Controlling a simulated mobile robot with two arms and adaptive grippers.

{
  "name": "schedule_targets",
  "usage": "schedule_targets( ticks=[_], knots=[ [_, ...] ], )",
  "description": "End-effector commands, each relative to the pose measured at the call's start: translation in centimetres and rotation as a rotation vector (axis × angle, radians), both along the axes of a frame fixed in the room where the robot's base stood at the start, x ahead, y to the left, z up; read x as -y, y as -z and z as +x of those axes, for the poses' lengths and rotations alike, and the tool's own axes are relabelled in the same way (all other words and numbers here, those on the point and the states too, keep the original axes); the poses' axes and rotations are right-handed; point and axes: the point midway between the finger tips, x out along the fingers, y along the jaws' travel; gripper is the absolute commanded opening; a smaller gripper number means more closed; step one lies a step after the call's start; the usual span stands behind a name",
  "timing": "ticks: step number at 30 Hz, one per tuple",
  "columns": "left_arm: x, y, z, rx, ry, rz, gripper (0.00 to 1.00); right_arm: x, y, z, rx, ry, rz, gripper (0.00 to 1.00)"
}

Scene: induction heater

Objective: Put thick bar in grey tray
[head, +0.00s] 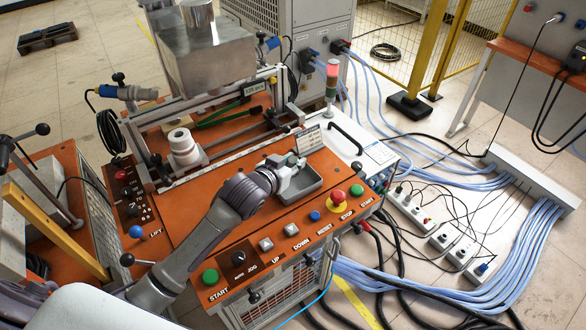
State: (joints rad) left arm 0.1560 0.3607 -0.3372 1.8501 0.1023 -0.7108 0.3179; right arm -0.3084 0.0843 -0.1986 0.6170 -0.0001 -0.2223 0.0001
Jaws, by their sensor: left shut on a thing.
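My left gripper (293,163) reaches in from the lower left and is over the back left part of the grey tray (310,187). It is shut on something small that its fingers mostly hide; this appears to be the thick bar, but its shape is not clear. The tray is a shallow rectangular dish on the orange panel, and the part of its floor that shows looks empty. I cannot tell whether the held piece touches the tray. My right gripper is not in view.
The panel's front has a green start button (210,276), a red emergency button (337,196) and other knobs. A red-green signal light (332,80) stands behind the tray. White round parts (183,147) sit to the left. Cables cover the floor at right.

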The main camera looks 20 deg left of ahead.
Motion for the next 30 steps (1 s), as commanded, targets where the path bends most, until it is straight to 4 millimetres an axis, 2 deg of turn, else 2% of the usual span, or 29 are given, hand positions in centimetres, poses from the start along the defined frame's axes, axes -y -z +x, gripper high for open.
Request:
schedule_targets(
  ticks=[3, 6, 17, 18, 22, 30],
  knots=[
    [0.0, 1.9, -0.1, -0.004, -0.001, -0.001, 0.0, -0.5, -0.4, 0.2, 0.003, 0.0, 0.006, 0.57],
    [0.1, 2.8, 0.0, -0.001, 0.0, 0.0, 0.0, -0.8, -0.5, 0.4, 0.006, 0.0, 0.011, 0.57],
    [0.1, 3.2, 0.0, 0.0, 0.001, 0.0, 0.0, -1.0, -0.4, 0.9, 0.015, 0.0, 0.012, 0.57],
    [0.1, 3.4, -0.1, -0.002, 0.0, 0.0, 0.28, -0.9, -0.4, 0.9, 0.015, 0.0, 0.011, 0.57],
    [0.1, 3.3, -0.1, -0.002, 0.0, 0.0, 0.5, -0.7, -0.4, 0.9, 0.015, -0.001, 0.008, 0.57],
    [0.1, 3.3, -0.1, -0.002, 0.0, 0.001, 0.52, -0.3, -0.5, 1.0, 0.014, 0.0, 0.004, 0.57]
  ],
)
